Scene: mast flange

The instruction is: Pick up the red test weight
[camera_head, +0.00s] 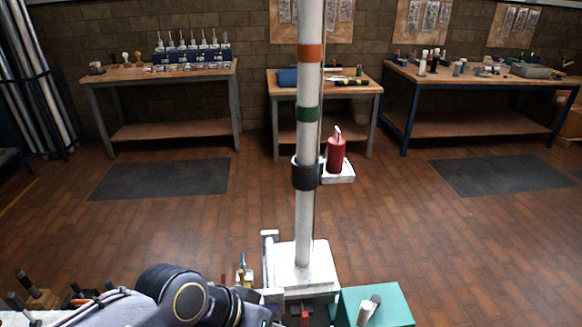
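The red test weight (336,155) is a red cylinder with a pale hook or handle on top. It stands upright on a small white shelf (346,178) at the right side of a tall white mast (306,215). A dark collar (305,174) rings the mast at the shelf's height. My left arm comes in along the bottom edge from the left. Its gripper end (272,300) is low in front of the mast's white base (312,262), well apart from the weight. Its fingers cannot be made out. My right gripper does not show.
A teal box (392,300) with small cylinders on top is at the bottom right of the base. Small tools (243,273) stand left of the base. Workbenches (160,76) line the back wall. The brick-patterned floor around the mast is mostly clear.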

